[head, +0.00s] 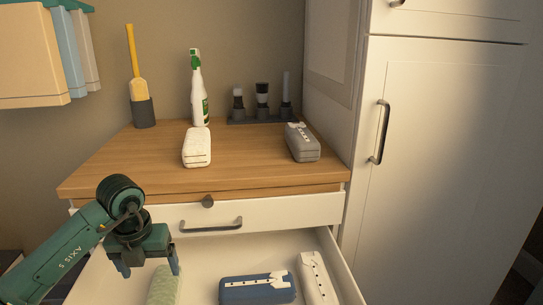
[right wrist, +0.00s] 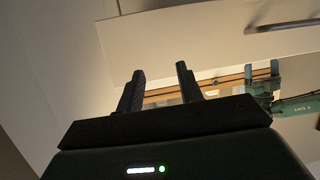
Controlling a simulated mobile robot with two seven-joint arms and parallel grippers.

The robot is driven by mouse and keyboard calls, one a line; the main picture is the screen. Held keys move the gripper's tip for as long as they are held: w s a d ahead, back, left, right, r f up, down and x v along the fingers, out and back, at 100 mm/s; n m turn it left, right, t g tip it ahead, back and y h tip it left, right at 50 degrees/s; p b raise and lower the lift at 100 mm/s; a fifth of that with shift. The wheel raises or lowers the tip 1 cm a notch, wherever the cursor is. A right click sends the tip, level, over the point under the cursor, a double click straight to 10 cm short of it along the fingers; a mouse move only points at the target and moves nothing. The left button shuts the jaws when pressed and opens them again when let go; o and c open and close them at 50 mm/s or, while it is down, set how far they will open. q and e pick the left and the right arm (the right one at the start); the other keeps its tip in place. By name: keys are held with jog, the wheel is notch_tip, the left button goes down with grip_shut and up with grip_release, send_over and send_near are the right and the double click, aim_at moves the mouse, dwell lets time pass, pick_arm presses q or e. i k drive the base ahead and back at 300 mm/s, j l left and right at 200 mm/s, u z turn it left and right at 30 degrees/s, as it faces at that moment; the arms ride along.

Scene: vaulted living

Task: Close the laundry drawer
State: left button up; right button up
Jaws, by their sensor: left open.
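The lower drawer (head: 348,278) of the white cabinet under the wooden counter is pulled out. In it lie a pale green item (head: 164,286), a blue case (head: 257,289) and a white case (head: 317,279). Its front panel is below the head picture. The drawer front above (head: 275,212) has a grey bar handle (head: 211,225). My left gripper (head: 148,270) is open and empty, pointing down over the drawer's left part; I cannot tell whether it touches anything. My right gripper (right wrist: 160,71) shows only in the right wrist view, its fingers apart with nothing between them.
On the counter (head: 245,176) stand a white case, a grey case (head: 302,142), a spray bottle (head: 198,95), a brush in a holder (head: 143,110) and a dark rack. A tall white cabinet (head: 440,150) bounds the right side. Cloths (head: 35,60) hang upper left.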

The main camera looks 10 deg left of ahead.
aim_at(205, 261)
jog(key=k, duration=0.95)
